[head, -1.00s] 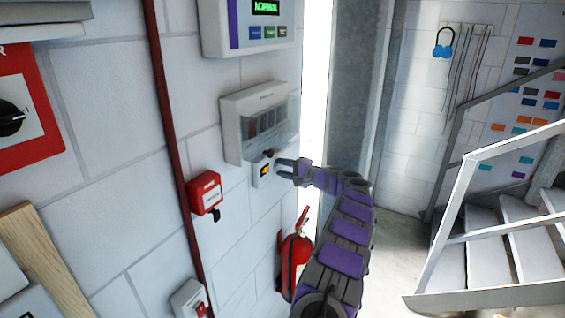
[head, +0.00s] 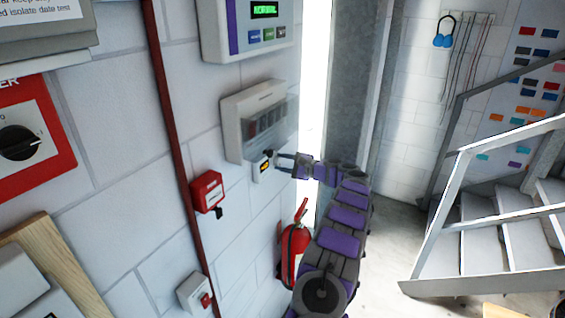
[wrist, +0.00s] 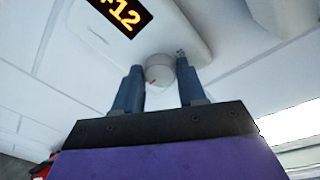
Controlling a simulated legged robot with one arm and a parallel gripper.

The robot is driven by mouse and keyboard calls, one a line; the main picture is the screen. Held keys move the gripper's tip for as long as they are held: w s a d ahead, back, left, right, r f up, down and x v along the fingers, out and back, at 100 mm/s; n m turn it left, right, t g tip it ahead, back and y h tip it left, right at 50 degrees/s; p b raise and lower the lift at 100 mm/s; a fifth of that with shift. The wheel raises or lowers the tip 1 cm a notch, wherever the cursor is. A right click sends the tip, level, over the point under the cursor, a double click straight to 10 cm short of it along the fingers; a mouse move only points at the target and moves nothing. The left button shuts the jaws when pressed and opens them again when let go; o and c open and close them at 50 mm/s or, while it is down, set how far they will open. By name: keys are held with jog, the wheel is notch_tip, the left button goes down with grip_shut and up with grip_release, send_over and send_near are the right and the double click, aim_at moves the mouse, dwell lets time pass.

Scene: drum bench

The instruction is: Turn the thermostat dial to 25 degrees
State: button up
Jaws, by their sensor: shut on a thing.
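The thermostat is a small white wall unit with an orange display (head: 264,168), mounted below a clear-covered box. In the wrist view its display (wrist: 120,14) reads +12, cut off by the top edge. Its round pale dial (wrist: 159,73) has a small red mark and sits between my two fingers. My gripper (head: 280,160) reaches the thermostat from the right, and in the wrist view my gripper (wrist: 159,65) is shut on the dial, one finger on each side. In the head view the dial is small and partly hidden by the fingertips.
The clear-covered box (head: 262,122) is just above the thermostat. A red call point (head: 207,191) is to the left, and a fire extinguisher (head: 294,243) is below. A red pipe (head: 172,105) runs down the wall. Metal stairs (head: 485,235) stand at the right.

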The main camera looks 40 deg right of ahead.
jog(key=shift+s+d+f, duration=0.1)
jog(key=shift+f, duration=0.3)
jog(key=o, duration=1.1)
jog(key=shift+d, duration=0.35)
jog(key=shift+c, duration=0.2)
jog(key=shift+a+r, duration=0.1)
jog(key=shift+r, duration=0.1)
jog(key=shift+s+r, duration=0.1)
jog(key=shift+s, duration=0.25)
jog(key=b+v, duration=0.2)
jog(key=v, duration=1.4)
jog(key=shift+s+d+f, duration=0.2)
jog(key=shift+d+f, duration=0.1)
jog(key=shift+f, duration=0.1)
jog(key=shift+d, duration=0.1)
